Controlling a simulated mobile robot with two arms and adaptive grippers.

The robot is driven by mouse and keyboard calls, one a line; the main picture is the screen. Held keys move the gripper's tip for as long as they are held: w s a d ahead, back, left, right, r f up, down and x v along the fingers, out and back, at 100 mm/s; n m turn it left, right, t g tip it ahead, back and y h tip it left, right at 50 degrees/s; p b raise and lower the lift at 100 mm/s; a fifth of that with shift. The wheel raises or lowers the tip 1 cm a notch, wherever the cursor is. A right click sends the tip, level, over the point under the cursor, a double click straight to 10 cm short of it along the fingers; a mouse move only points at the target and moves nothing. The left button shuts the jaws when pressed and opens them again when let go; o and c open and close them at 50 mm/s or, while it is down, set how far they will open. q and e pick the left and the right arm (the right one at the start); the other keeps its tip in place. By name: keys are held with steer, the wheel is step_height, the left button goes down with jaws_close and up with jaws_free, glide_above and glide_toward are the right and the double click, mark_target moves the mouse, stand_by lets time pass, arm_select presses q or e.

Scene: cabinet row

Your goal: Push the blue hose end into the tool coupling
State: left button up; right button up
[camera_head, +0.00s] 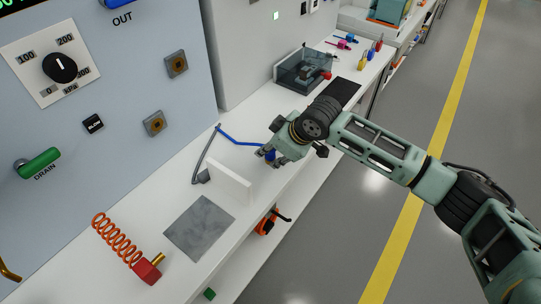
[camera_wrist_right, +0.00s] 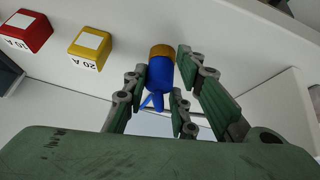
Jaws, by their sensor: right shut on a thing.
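My right gripper (camera_head: 270,155) is over the white bench, shut on the blue hose end (camera_wrist_right: 160,76). In the right wrist view, the blue cylinder with a brown-gold tip sits between the green fingers (camera_wrist_right: 168,95). In the head view, the blue hose (camera_head: 240,142) runs left from the gripper toward the cabinet; the hose end is mostly hidden by the fingers. A red block with a brass fitting (camera_head: 149,271) lies on the bench at the end of an orange coiled hose. I cannot tell which part is the tool coupling. My left gripper is not in view.
A white upright plate (camera_head: 229,182) stands left of my right gripper, beside a grey hose (camera_head: 202,158). A grey mat (camera_head: 200,227) lies nearer. A transparent box (camera_head: 305,70) stands farther back. An orange tool (camera_head: 267,222) is below the bench top. Yellow (camera_wrist_right: 90,48) and red (camera_wrist_right: 27,31) blocks show in the wrist view.

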mark_target(274, 151)
steer(key=shift+r+p, duration=0.65)
steer(key=shift+p, duration=0.1)
step_height(274, 151, up, 4)
steer(key=p, duration=0.4)
steer(key=shift+w+d+f, duration=0.1)
steer(key=shift+d+f, duration=0.05)
steer(key=w+d+r+p, duration=0.3)
steer(key=w+d+r, duration=0.3)
steer(key=w+d, duration=0.1)
steer(key=shift+w+d, duration=0.2)
steer(key=shift+d, duration=0.65)
